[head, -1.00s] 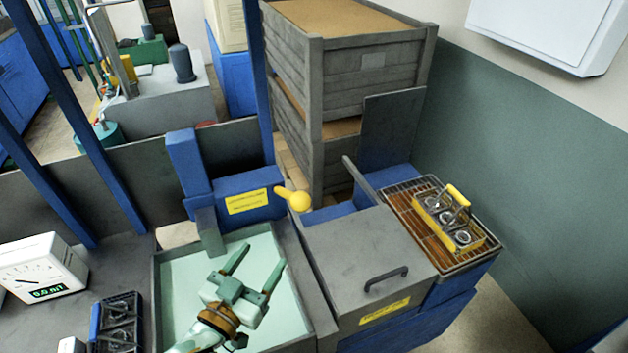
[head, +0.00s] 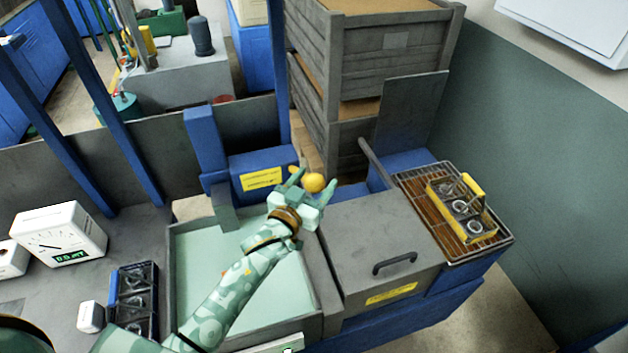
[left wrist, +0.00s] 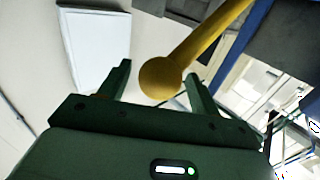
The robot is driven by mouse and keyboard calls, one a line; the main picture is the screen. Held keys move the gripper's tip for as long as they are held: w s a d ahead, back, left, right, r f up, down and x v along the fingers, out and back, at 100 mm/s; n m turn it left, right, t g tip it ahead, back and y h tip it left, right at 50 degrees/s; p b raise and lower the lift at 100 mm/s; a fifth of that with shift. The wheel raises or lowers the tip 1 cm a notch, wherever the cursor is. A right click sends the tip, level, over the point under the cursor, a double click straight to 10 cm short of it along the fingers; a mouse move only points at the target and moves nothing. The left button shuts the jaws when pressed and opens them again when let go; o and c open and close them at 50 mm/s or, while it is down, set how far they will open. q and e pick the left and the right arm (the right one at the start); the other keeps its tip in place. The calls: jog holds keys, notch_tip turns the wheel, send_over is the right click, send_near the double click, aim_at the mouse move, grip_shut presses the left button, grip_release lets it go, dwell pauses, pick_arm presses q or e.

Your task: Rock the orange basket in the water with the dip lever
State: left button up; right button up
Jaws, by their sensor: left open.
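The dip lever ends in a yellow ball knob (head: 314,183) beside the blue box with a yellow label (head: 262,178). My left gripper (head: 313,181) is open, with a finger on either side of the knob. In the left wrist view the knob (left wrist: 160,79) and its yellow rod lie between the open fingers (left wrist: 156,73); contact cannot be told. The water bath (head: 203,268) is pale green and partly hidden under my left arm. No orange basket shows clearly in it; only a small orange speck shows at the arm's edge. My right gripper is not in view.
A yellow basket with metal rings (head: 462,213) stands on a wire rack (head: 413,190) at right. A grey lidded box (head: 372,235) with a handle lies between rack and bath. A blue basket (head: 135,295) and a meter (head: 62,232) are at left. Crates stand behind.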

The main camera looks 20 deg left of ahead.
pick_arm(q)
jog(key=shift+w, duration=0.2)
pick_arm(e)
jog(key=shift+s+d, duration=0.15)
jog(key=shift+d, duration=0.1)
